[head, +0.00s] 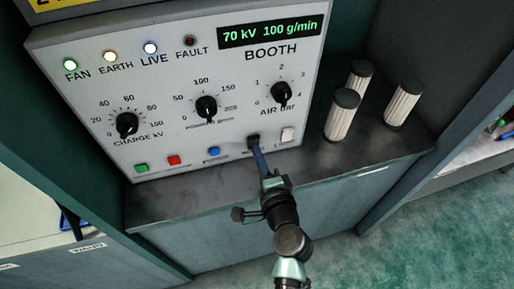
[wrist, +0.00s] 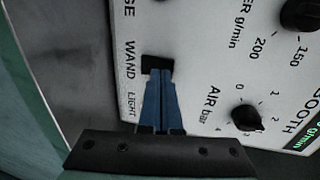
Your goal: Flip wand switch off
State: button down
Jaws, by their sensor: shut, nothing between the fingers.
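The wand switch (wrist: 157,63) is a small black rocker on the white booth panel, next to the printed word WAND in the wrist view. In the head view the same dark switch (head: 253,139) sits low on the panel, right of a blue button. My gripper (wrist: 160,73) has its two blue fingers shut together with nothing between them. The fingertips are at the switch's lower edge in the wrist view; I cannot tell whether they press on it. In the head view my gripper (head: 255,148) reaches up to the switch. The rocker's tilt is not clear.
A white rocker (head: 287,134) sits just right of the wand switch. Above are a fan-to-fault lamp row, the LIVE lamp (head: 150,48) lit, and the air knob (head: 281,92). Pale ribbed cylinders (head: 341,115) with dark caps stand on the ledge (head: 200,194) at the right.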

jog(key=shift+w+a, duration=0.15)
jog(key=shift+w, duration=0.5)
jog(key=shift+w+r, duration=0.1)
jog(key=shift+w+a+r+p, duration=0.1)
jog(key=shift+w+r+p, duration=0.2)
jog(key=shift+w+r, duration=0.05)
jog(key=shift+s+f, duration=0.1)
jog(key=shift+f, duration=0.15)
jog(key=shift+s, duration=0.1)
